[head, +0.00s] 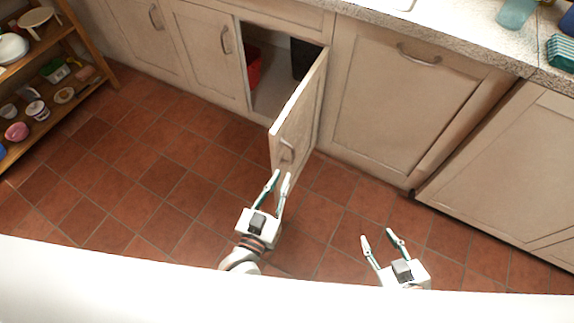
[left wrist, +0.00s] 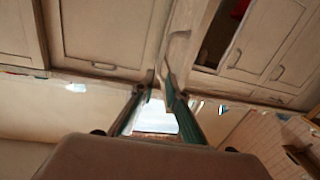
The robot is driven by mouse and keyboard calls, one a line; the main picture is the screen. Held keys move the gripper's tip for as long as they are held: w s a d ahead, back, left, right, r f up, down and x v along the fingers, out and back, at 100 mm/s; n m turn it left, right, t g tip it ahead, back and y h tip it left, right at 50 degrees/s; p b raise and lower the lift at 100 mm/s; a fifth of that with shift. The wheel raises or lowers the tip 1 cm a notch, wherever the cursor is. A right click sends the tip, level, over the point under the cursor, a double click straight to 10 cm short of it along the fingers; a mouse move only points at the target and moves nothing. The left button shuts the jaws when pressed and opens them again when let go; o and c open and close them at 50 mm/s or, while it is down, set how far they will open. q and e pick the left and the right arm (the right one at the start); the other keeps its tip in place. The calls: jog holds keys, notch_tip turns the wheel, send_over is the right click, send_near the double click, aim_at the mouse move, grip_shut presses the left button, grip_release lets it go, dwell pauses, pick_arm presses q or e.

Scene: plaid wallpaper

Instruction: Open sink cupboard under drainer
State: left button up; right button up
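The cupboard door (head: 301,112) under the worktop stands swung out from its frame, well open. Its metal handle (head: 287,151) is on the outer face near the free edge. My left gripper (head: 281,174) is just in front of that handle, fingers partly open with a narrow gap. I cannot tell whether a fingertip touches the door. In the left wrist view the fingertips (left wrist: 157,74) are close to the door's edge (left wrist: 179,45). Inside the cupboard are a red object (head: 253,66) and a dark object (head: 300,58). My right gripper (head: 378,235) is open and empty above the floor.
Closed cupboards flank the opening, one with a handle (head: 225,40) on the left and a wide panel (head: 400,95) on the right. The worktop (head: 450,38) runs above. A wooden shelf (head: 48,72) with dishes stands at far left. The tiled floor (head: 165,172) is clear.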

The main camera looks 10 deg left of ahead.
pick_arm(q)
jog(key=shift+v, duration=1.1)
